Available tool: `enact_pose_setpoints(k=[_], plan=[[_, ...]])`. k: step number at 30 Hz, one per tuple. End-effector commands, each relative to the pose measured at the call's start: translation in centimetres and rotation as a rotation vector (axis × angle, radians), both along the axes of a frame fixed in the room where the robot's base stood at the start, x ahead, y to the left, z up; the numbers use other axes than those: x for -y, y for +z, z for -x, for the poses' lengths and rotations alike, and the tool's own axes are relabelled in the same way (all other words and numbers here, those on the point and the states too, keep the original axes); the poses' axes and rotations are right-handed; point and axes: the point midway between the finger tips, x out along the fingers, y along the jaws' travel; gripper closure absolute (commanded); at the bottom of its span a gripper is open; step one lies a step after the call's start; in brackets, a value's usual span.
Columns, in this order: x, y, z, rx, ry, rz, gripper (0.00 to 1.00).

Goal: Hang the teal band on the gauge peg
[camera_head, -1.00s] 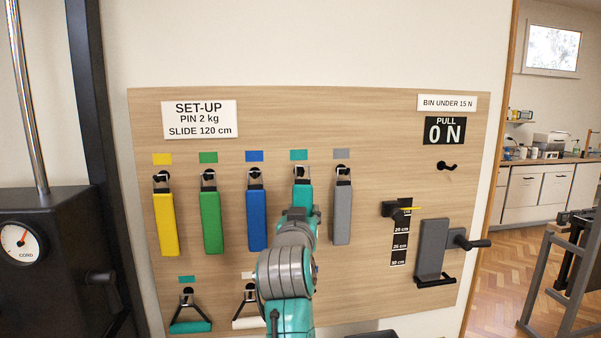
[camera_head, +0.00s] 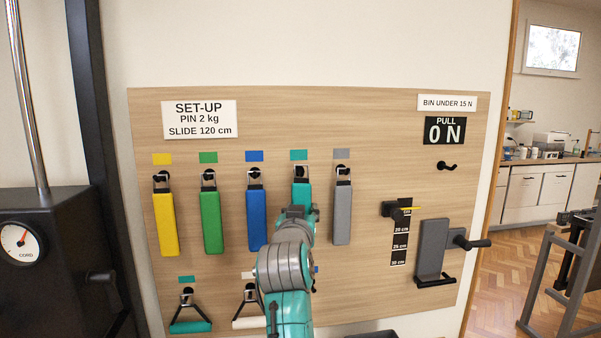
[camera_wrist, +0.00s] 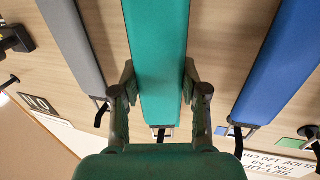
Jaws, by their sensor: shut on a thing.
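The teal band (camera_head: 301,194) is a long flat strip hanging from its hook on the wooden board, under a teal label (camera_head: 299,155). My gripper (camera_wrist: 160,92) has its two fingers pressed on either side of the teal band (camera_wrist: 158,45) in the wrist view, which looks at the board upside down. In the head view my arm hides the fingers and the band's lower part. The band's top end is still at its hook; I cannot tell whether it is lifted off. The gauge peg (camera_head: 447,165) is a bare black hook at the upper right, below the "PULL 0 N" display (camera_head: 445,130).
The blue band (camera_head: 256,219) hangs close on the left and the grey band (camera_head: 342,213) close on the right. Green and yellow bands hang further left. Handles hang below. A sliding scale (camera_head: 398,232) and a padded lever (camera_head: 432,250) project at right, below the peg.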

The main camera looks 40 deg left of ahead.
Motion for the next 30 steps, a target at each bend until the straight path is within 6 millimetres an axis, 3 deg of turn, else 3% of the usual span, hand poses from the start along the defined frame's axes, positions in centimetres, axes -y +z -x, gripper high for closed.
enact_pose_setpoints(k=[30], plan=[[-0.75,-0.68,-0.63,0.0,0.0,0.0,1.0]])
